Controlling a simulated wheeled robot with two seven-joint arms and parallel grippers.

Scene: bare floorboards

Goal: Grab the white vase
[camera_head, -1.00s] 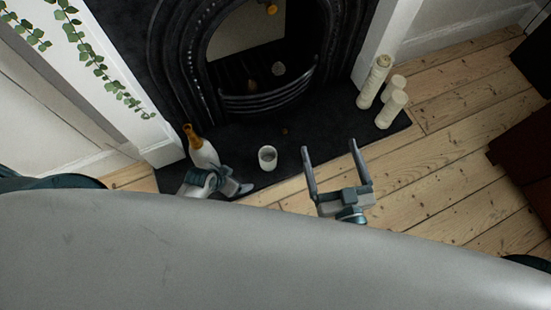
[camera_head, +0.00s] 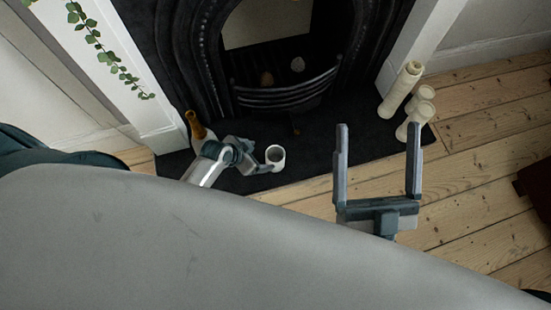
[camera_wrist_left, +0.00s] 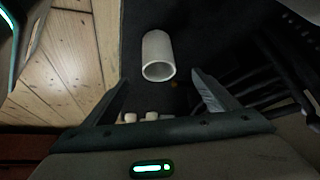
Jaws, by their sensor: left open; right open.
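A small white cylindrical vase (camera_head: 276,154) stands on the dark hearth in front of the fireplace. The left wrist view shows the white vase (camera_wrist_left: 157,52) ahead, with its open rim toward the camera. My left gripper (camera_head: 258,162) is just left of the vase in the head view. Its two fingers are spread in the wrist view, and the vase lies beyond and between their tips, with nothing held. My right gripper (camera_head: 378,130) is open and empty, further right over the hearth edge and floorboards.
A white bottle with an amber neck (camera_head: 197,127) stands behind my left arm. Several cream pillar shapes (camera_head: 402,90) stand at the right end of the hearth (camera_head: 345,145). The fireplace grate (camera_head: 287,93) is behind. Bare floorboards (camera_head: 480,150) lie right.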

